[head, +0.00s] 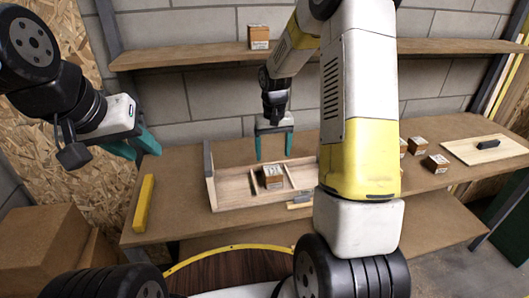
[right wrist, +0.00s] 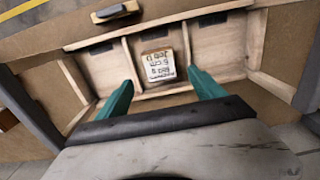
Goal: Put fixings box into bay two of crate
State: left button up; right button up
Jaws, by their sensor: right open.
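The wooden crate (head: 234,190) stands on the bench, its right part hidden behind my right arm in the head view. In the right wrist view the crate (right wrist: 98,73) shows three bays side by side, parted by thin dividers. A small brown and white fixings box (head: 271,177) sits in the middle bay, between the two dividers; its printed label faces up in the right wrist view (right wrist: 158,65). My right gripper (head: 274,146) is open above the crate, its teal fingers apart on either side of the box in view and not closed on it. My left gripper (head: 137,147) is open and empty, left of the crate.
Similar boxes stand on the shelf (head: 165,58) and at the bench's right (head: 436,163). A yellow bar (head: 144,203) lies left of the crate. Cardboard boxes (head: 38,240) are at lower left.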

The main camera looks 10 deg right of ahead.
jog(key=s+r+t, duration=0.2)
jog(key=s+r, duration=0.3)
jog(key=r, duration=0.3)
jog(key=s+r+t, duration=0.1)
jog(key=s+r, duration=0.5)
jog(key=r, duration=0.3)
jog(key=s+a+r+t+y, duration=0.1)
jog(key=s+r, duration=0.1)
jog(key=s, duration=0.4)
jog(key=s+a+r+t+y, duration=0.1)
jog(key=s+r+t, duration=0.1)
jog(key=s, duration=0.5)
jog(key=shift+s+r, duration=0.15)
jog(key=shift+r, duration=0.2)
